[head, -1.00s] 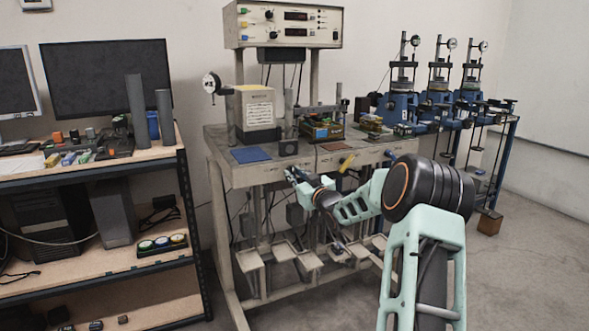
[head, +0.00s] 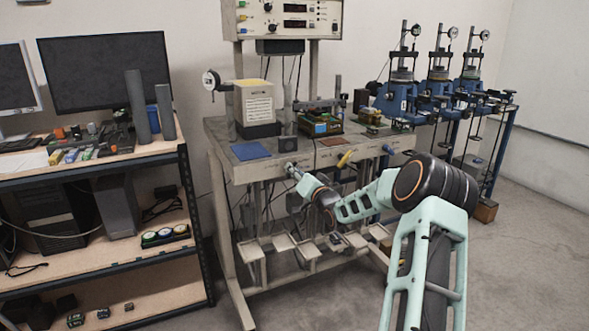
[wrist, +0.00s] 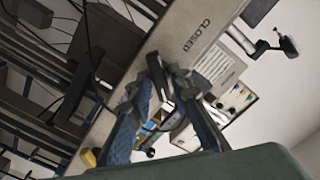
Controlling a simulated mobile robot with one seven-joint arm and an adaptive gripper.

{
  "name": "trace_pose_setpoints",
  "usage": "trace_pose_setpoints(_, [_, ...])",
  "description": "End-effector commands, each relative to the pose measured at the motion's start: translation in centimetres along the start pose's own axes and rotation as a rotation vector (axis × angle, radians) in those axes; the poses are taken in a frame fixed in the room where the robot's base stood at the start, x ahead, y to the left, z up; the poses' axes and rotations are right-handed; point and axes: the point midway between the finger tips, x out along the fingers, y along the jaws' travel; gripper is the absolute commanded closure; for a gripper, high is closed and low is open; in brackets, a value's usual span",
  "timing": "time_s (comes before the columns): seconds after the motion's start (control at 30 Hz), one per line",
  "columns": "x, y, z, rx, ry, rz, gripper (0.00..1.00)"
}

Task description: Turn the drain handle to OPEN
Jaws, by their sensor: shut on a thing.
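The grey bench (head: 243,172) has a front panel with small lever handles. My gripper (head: 292,168) is at the left part of this panel. In the wrist view its two blue-grey fingers (wrist: 166,72) are shut on a handle (wrist: 177,113), which is mostly hidden between them and shows only as a small grey and dark piece. The word CLOSED (wrist: 197,36) is printed on the panel close beside the fingertips. The OPEN marking cannot be made out. How far the handle is turned is unclear.
A yellow handle (head: 345,157) and a blue handle (head: 388,149) sit farther right on the same panel. The yellow one also shows in the wrist view (wrist: 88,158). Shelving (head: 160,159) stands at the left. Weight hangers (head: 284,243) hang below the bench.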

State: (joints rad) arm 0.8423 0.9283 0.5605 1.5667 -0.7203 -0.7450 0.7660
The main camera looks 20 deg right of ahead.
Motion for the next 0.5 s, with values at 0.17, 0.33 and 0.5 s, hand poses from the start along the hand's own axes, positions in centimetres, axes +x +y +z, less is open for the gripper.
trace_pose_setpoints(0.17, [-0.05, 0.11, 0.05, 0.070, -0.002, 0.002, 1.00])
trace_pose_setpoints(0.33, [-0.04, 0.12, 0.08, 0.103, -0.002, 0.002, 1.00])
trace_pose_setpoints(0.5, [-0.03, 0.12, 0.11, 0.114, -0.002, 0.002, 1.00])
